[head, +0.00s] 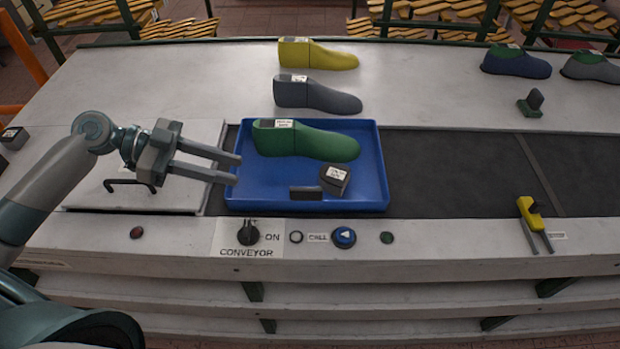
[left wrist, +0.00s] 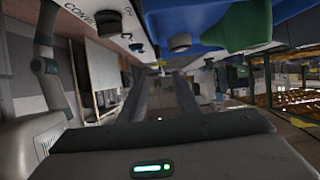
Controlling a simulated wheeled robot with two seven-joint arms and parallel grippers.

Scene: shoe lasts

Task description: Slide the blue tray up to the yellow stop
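The blue tray (head: 375,190) lies flat at the left end of the dark conveyor belt. It holds a green shoe last (head: 310,142), a small dark block with a white label (head: 335,180) and a dark grip-like piece on its near side. The yellow stop (head: 530,212), with two grey prongs, is at the belt's near edge far to the right, well apart from the tray. My left gripper (head: 238,169) is open, its fingertips at the tray's left wall; I cannot tell whether they touch it. The tray also shows in the left wrist view (left wrist: 205,30). My right gripper is not in view.
The belt (head: 455,170) between tray and stop is clear. Yellow (head: 320,56) and grey (head: 318,96) lasts stand behind the tray. A conveyor knob (head: 248,236) and a blue call button (head: 344,237) are on the front ledge. A hatch with a black handle (head: 130,186) lies left.

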